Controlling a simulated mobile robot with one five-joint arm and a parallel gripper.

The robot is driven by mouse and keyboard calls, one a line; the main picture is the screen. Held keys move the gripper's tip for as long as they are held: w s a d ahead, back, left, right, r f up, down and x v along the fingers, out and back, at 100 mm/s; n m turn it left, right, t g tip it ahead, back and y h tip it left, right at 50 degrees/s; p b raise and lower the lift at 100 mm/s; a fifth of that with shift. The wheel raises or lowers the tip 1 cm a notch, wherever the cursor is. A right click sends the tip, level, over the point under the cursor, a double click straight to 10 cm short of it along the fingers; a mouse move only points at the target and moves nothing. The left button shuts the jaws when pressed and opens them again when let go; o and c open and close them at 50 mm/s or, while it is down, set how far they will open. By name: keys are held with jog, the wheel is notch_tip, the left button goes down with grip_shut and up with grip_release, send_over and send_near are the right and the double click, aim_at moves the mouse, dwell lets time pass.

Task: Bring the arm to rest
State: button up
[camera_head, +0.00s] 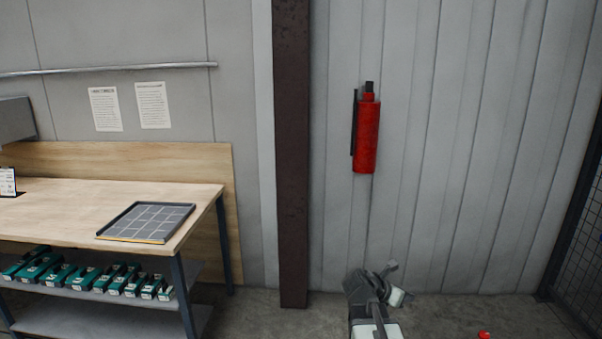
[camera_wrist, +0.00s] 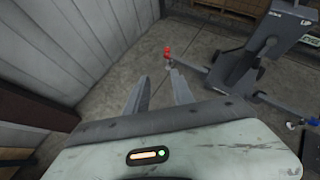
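My gripper (camera_wrist: 161,76) shows in the wrist view with its two grey fingers apart and nothing between them. Bare concrete floor lies beyond the fingertips. The pale wrist housing, with a small orange and green light, fills the bottom of that view. In the head view my arm (camera_head: 375,325) shows low, just right of centre, in front of the panelled wall. The rest of the arm is cut off by the bottom edge.
A workbench (camera_head: 60,205) with a gridded tray (camera_head: 148,222) stands left. Several green-and-black items (camera_head: 85,278) lie on its shelf. A brown column (camera_head: 292,150) and a red extinguisher (camera_head: 366,135) are behind. A grey wheeled frame (camera_wrist: 285,50) stands right in the wrist view.

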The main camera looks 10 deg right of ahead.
jog(key=s+a+f+m+g+y, duration=0.1)
jog(key=s+a+f+m+y, duration=0.2)
jog(key=a+m, duration=0.5)
jog(key=s+a+f+m+g+y, duration=0.1)
jog(key=s+a+f+m+y, duration=0.2)
jog(key=a+m, duration=0.5)
jog(key=s+a+f+m+g+y, duration=0.2)
jog(key=a+m, duration=0.5)
jog(key=a, duration=0.4)
notch_tip(320, 180, down, 2)
jog(key=shift+s+a+f+m+y, duration=0.2)
jog(key=shift+s+a+m+y, duration=0.3)
jog(key=shift+y, duration=0.7)
jog(key=shift+s+d, duration=0.1)
jog(key=shift+d, duration=0.1)
